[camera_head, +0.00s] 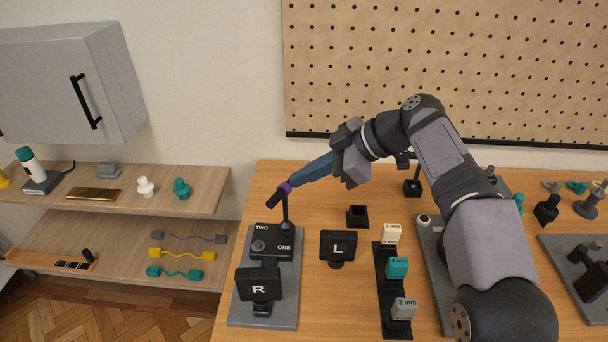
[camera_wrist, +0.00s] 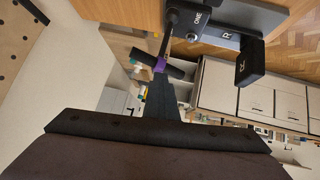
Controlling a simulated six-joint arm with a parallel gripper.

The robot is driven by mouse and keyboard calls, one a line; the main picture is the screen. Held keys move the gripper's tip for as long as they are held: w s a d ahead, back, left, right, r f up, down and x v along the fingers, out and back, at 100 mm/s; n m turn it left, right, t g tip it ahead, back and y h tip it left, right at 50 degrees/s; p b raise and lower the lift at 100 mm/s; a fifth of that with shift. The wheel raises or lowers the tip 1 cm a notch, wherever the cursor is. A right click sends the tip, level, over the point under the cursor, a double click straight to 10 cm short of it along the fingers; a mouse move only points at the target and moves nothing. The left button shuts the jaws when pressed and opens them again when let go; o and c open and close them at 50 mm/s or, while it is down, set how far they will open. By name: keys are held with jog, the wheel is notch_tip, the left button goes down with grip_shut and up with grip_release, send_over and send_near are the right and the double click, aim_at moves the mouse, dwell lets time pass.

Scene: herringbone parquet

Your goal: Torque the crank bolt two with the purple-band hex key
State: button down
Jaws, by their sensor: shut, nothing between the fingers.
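The purple-band hex key (camera_head: 285,205) stands upright at the black crank block (camera_head: 262,255) marked TWO and ONE. Its foot meets the block's back right part, right of the word TWO and above ONE; I cannot tell which bolt it sits in. Its purple band (camera_wrist: 160,65) and black crossbar handle (camera_wrist: 179,72) show in the wrist view. A round bolt (camera_head: 258,245) shows at the block's left. My gripper (camera_head: 297,182) is shut and empty, its fingertips (camera_wrist: 160,80) right at the purple band; I cannot tell whether they touch it.
The block stands on a grey plate (camera_head: 240,312) with the R pedal (camera_head: 259,284); the L pedal (camera_head: 338,245) stands to its right. A black rack (camera_head: 396,332) holds several size-labelled blocks. A small open black box (camera_head: 357,216) stands behind. Shelves with dumbbell-shaped pieces lie left.

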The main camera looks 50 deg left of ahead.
jog(key=c, duration=2.5)
grip_release()
jog(key=shift+c, duration=0.2)
jog(key=o, duration=1)
jog(key=shift+v, duration=3.65)
